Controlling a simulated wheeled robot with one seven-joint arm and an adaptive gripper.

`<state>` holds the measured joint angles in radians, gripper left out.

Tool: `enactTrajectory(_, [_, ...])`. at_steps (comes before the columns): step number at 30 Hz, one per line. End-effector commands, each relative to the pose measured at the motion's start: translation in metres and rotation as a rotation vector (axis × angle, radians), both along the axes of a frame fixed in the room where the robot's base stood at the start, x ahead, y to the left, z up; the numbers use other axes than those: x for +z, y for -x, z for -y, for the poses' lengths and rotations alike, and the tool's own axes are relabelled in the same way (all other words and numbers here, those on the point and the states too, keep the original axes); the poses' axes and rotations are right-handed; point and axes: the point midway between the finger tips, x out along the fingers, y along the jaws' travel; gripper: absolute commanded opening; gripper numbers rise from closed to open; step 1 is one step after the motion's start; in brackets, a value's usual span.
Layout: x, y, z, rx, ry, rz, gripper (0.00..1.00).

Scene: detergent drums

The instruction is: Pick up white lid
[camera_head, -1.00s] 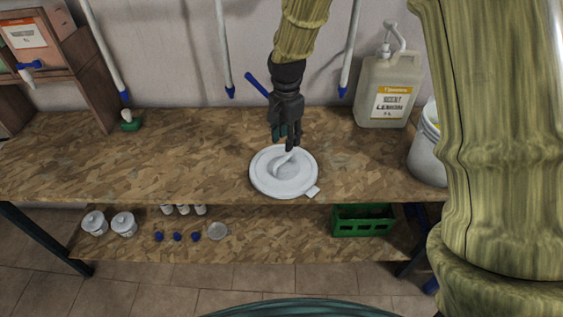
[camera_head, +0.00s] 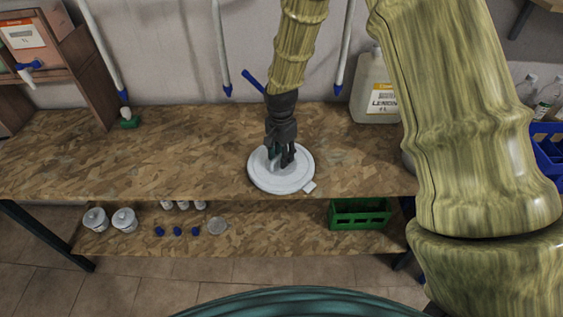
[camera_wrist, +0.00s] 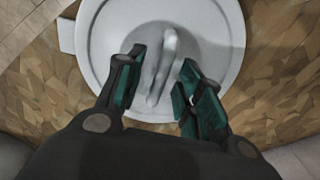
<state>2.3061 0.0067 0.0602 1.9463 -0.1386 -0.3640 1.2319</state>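The white lid (camera_head: 299,181) lies flat on the wooden table, near its front edge, with a raised ridge-like handle in its middle and a small tab at its front right. It fills the top middle of the wrist view (camera_wrist: 220,55). My gripper (camera_head: 280,163) is low over the lid's middle. In the wrist view my gripper (camera_wrist: 160,85) is open, with one teal-padded finger on each side of the handle (camera_wrist: 160,68). Gaps show between the fingers and the handle. In the head view the fingers hide most of the handle.
A lemon jug (camera_head: 375,92) stands at the back right of the table (camera_head: 180,150). My arm hides much of the right side. A lower shelf holds white pots (camera_head: 124,220), blue caps and a green crate (camera_head: 358,214).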

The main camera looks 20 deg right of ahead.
Motion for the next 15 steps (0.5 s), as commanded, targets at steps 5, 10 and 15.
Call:
enactTrajectory(5, [-0.0098, 0.0005, 0.0001, 0.001, 0.000, -0.001, 0.37])
enactTrajectory(10, [-0.0112, 0.0004, 0.0001, 0.001, 0.000, 0.000, 0.37])
enactTrajectory(15, [-0.0110, 0.0004, 0.0002, 0.001, 0.000, 0.000, 0.24])
